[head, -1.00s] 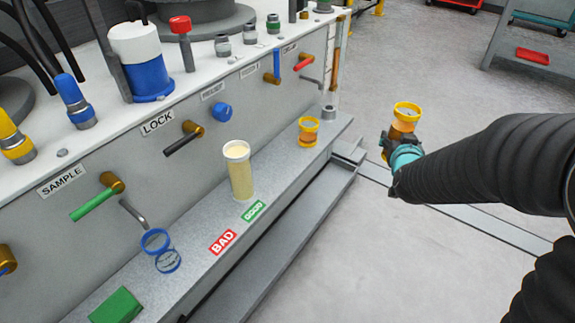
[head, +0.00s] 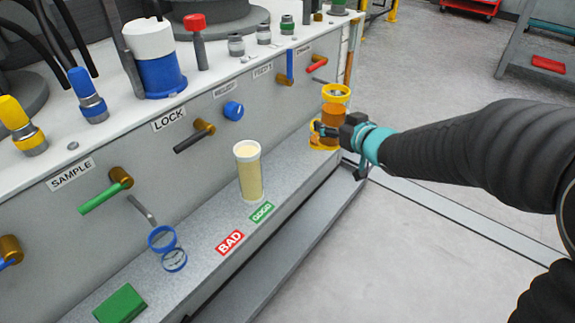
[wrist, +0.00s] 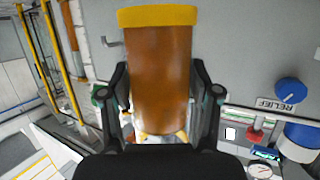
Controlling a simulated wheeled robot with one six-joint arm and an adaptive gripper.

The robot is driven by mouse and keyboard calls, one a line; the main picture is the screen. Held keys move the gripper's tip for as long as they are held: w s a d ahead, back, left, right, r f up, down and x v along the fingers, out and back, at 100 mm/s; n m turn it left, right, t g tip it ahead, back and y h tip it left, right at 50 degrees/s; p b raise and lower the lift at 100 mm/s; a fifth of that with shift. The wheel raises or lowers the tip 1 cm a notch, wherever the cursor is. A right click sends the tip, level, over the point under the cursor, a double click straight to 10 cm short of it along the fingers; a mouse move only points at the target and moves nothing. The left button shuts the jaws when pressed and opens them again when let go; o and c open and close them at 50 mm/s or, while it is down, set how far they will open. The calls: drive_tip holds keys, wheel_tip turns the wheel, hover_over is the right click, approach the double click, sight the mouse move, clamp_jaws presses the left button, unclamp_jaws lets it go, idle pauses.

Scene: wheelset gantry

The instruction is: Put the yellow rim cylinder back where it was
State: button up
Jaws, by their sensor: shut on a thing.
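The yellow rim cylinder (head: 334,103) is amber-brown with a yellow rim. It stands upright in my gripper (head: 328,129) at the far end of the grey ledge. In the wrist view the cylinder (wrist: 158,70) fills the space between both fingers, and my gripper (wrist: 160,95) is shut on it. A yellow holder (head: 322,147) shows low at the cylinder's foot, partly hidden by my gripper. The cylinder is over or in this holder; I cannot tell whether it is seated.
A pale cylinder with a white rim (head: 248,172) stands on the ledge (head: 205,262) behind the GOOD label (head: 262,212). Blue rings (head: 165,245) and a green block (head: 119,303) lie nearer. Valve handles stick out from the panel.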

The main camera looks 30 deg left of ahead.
drive_tip(key=shift+s+a+f+b, duration=0.45)
drive_tip(key=shift+s+a+f, duration=0.05)
drive_tip(key=shift+a+f, duration=1.35)
drive_tip(key=shift+s+a+f+b, duration=0.45)
drive_tip(key=shift+s+a+f, duration=0.05)
drive_tip(key=shift+a+f, duration=1.35)
drive_tip(key=shift+s+a+f+b, duration=0.45)
drive_tip(key=shift+s+a+f, duration=0.05)
drive_tip(key=shift+a+f, duration=1.3)
drive_tip(key=shift+f, duration=0.15)
drive_tip(key=o, duration=1.4)
drive_tip(key=shift+o, duration=0.2)
drive_tip(key=shift+r, duration=0.3)
drive_tip(key=v, duration=1.2)
drive_tip(key=shift+s+a+f, duration=0.1)
drive_tip(key=shift+f, duration=0.05)
